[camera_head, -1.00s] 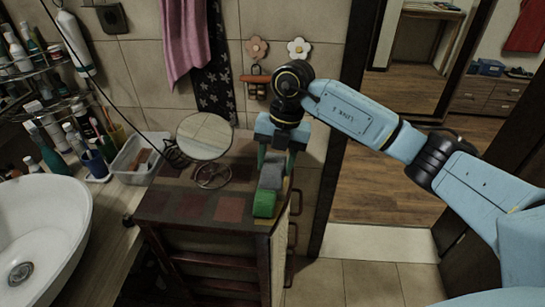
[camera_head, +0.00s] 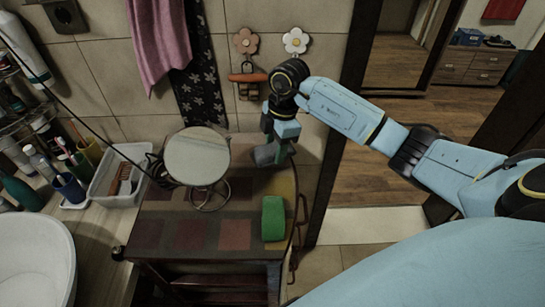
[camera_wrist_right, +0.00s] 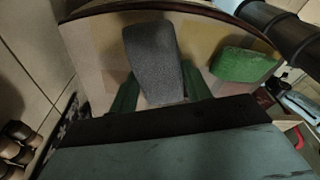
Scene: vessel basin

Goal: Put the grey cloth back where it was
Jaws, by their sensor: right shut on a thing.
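The grey cloth (camera_head: 266,155) is a small folded grey block over the back right part of the cabinet top. My right gripper (camera_head: 279,151) is shut on it from above. In the right wrist view the grey cloth (camera_wrist_right: 152,62) shows between the two green fingers (camera_wrist_right: 160,95). I cannot tell whether its underside touches the cabinet top. A green cloth (camera_head: 273,218) lies apart from it, nearer the front right edge of the cabinet; it also shows in the wrist view (camera_wrist_right: 243,64). My left gripper is not in view.
The patterned cabinet top (camera_head: 190,237) is mostly bare at the front. A round mirror (camera_head: 197,157) on a wire stand is left of the gripper. A white bin (camera_head: 118,178) and a basin (camera_head: 30,258) are further left. Flower hooks (camera_head: 295,40) are on the wall behind.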

